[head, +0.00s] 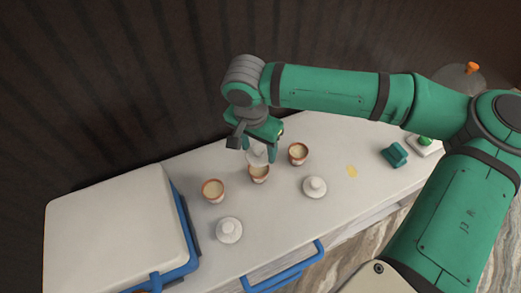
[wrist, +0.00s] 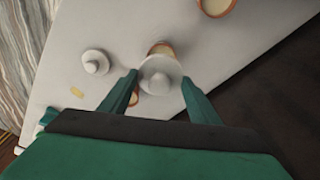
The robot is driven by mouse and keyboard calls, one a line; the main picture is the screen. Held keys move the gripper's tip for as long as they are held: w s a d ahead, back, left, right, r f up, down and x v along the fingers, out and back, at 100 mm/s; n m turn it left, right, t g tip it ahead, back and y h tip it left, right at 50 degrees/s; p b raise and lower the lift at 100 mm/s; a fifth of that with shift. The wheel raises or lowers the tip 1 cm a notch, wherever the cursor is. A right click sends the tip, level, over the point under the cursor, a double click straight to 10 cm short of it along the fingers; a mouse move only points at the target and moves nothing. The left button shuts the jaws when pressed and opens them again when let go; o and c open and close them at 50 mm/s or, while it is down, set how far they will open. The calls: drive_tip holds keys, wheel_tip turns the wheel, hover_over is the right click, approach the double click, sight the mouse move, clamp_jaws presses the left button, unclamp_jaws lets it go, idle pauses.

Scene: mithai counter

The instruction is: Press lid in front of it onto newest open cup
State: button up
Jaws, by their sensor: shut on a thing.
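My gripper (head: 260,151) is shut on a white lid (wrist: 160,72) with a round knob. In the head view the held lid (head: 257,156) hangs close over the middle terracotta cup (head: 259,174), which is filled pale and uncovered. In the wrist view the lid hides most of that cup (wrist: 162,48), whose rim shows beyond it. I cannot tell whether they touch. Open filled cups stand to its left (head: 213,190) and right (head: 298,153). One loose lid (head: 229,231) lies in front of the left cup, another (head: 314,187) in front of the right cup.
A large white box with blue trim (head: 118,232) stands at the counter's left. A blue rail (head: 285,272) runs along the front edge. A green block (head: 394,154) and a yellow patch (head: 351,171) are at the right. A dark wall rises behind.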

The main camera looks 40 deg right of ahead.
drive_tip(key=shift+f, duration=2.8)
drive_tip(key=shift+w+f, duration=0.1)
drive_tip(key=shift+f, duration=0.1)
drive_tip(key=shift+s+d, duration=0.15)
drive_tip(key=shift+s, duration=0.1)
drive_tip(key=shift+w+a, duration=0.15)
drive_tip(key=shift+a, duration=0.15)
drive_tip(key=shift+d, duration=0.35)
drive_tip(key=shift+w, duration=0.2)
